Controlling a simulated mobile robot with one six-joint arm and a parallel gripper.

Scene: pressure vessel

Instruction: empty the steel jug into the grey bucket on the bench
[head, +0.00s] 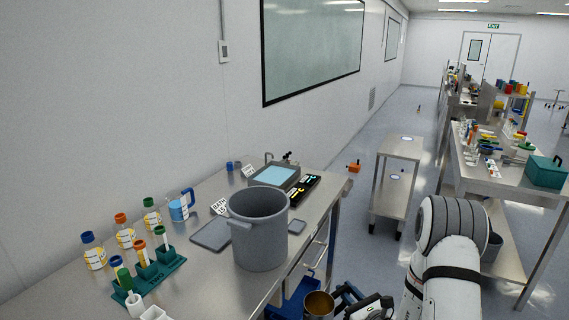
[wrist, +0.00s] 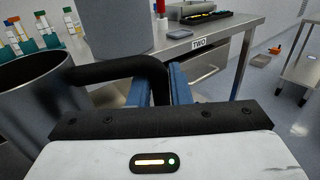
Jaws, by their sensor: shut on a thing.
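The grey bucket (head: 259,240) stands upright on the steel bench (head: 215,265), near its front edge. It also shows in the wrist view (wrist: 108,25), cut off by the top edge. The steel jug (head: 318,308) is low in the head view, in front of the bench and below the bucket's rim. Its mouth looks brownish inside; I cannot tell how full it is. In the wrist view the jug (wrist: 35,105) is at the left, roughly upright, with a black handle (wrist: 125,68). My gripper (wrist: 172,84) is shut on that handle, its blue fingers around it.
A green rack (head: 150,275) with tubes and several capped bottles (head: 125,232) stand left of the bucket. A steel cart (head: 398,150) stands on the floor to the right.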

